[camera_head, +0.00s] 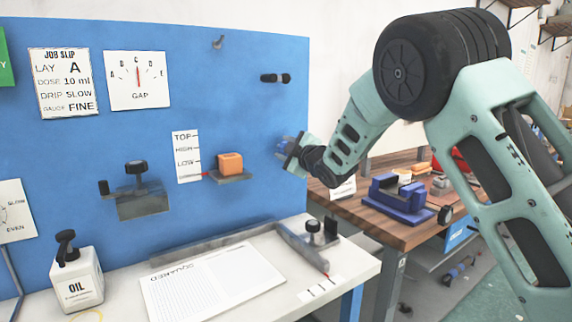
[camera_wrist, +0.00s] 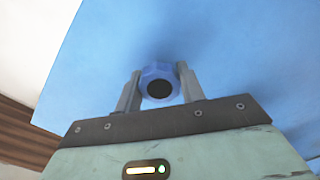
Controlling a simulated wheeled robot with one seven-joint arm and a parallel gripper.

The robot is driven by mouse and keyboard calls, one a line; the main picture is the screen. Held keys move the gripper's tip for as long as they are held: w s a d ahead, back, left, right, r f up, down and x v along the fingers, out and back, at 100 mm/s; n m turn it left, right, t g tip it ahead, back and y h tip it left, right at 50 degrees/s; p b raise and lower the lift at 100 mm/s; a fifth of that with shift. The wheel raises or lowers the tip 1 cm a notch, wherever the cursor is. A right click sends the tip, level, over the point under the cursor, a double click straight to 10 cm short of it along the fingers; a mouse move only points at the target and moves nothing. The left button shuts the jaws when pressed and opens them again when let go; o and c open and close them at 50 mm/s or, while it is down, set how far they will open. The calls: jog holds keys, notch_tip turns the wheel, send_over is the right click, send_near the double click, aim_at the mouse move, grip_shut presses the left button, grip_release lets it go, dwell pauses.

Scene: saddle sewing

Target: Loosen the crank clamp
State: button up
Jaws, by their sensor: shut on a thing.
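A small blue knob with a dark round centre (camera_wrist: 159,89) stands out from the blue board, near the board's right edge. I take it to be the crank clamp's knob, but no crank arm shows. In the wrist view my gripper (camera_wrist: 158,76) has one finger on each side of the knob and is shut on it. In the head view my gripper (camera_head: 285,146) reaches the board's right edge from the right, with a bit of blue between its fingers. The gripper and arm hide most of the knob there.
The blue board (camera_head: 90,130) carries a black peg (camera_head: 275,78) above my gripper and an orange block (camera_head: 230,162) on a small shelf to its left. A white bench (camera_head: 350,268) lies below. A blue vise (camera_head: 402,196) sits on the wooden bench at right.

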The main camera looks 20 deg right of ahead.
jog(key=n+b, duration=0.2)
jog(key=b, duration=0.1)
jog(key=n+b, duration=0.3)
jog(key=f+n+b, duration=0.1)
jog(key=n+b, duration=0.1)
jog(key=b, duration=0.1)
jog(key=shift+b, duration=0.35)
jog(key=n+b, duration=0.2)
jog(key=b, duration=0.1)
jog(key=shift+r+n, duration=0.1)
jog(key=shift+n, duration=0.3)
jog(key=shift+r+n+b, duration=0.2)
jog(key=shift+n+b, duration=1)
jog(key=shift+b, duration=0.05)
jog(key=o, duration=1)
jog(key=shift+s+r, duration=0.1)
